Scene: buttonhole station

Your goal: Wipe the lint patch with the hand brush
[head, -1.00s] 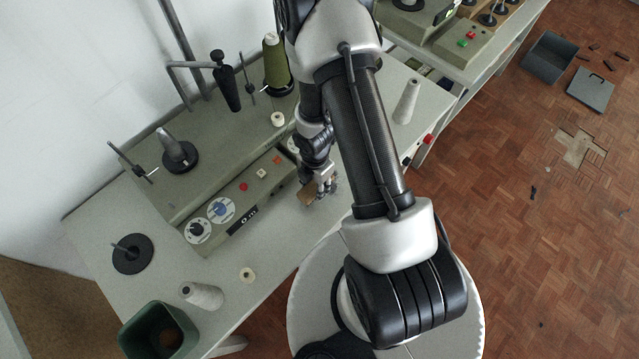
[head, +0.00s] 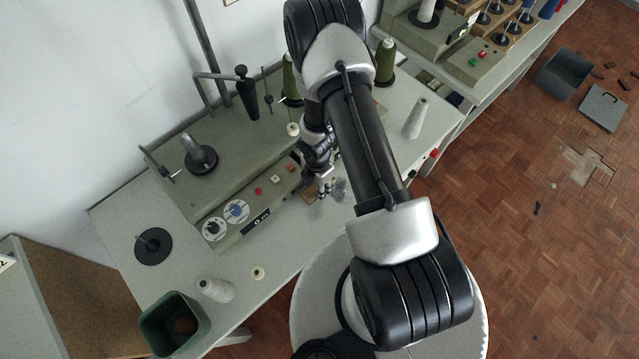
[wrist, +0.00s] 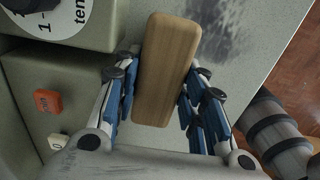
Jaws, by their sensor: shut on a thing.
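The hand brush is a wooden block (wrist: 166,70) held lengthwise between my gripper's blue-padded fingers (wrist: 163,92) in the wrist view. Its underside is hidden, so I cannot tell whether it touches the table. In the head view my gripper (head: 323,188) is low over the pale table in front of the machine's control panel, with the brush (head: 308,194) at its left. The lint patch is a dark grey smudge (wrist: 222,32) beyond and right of the brush in the wrist view. It shows just right of my gripper in the head view (head: 341,188); part may be hidden.
The machine's panel (head: 259,200), with dials and buttons, borders the work area on the left. A lying spool (head: 216,289), a small bobbin (head: 257,272) and a green bin (head: 174,326) are at the front left.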

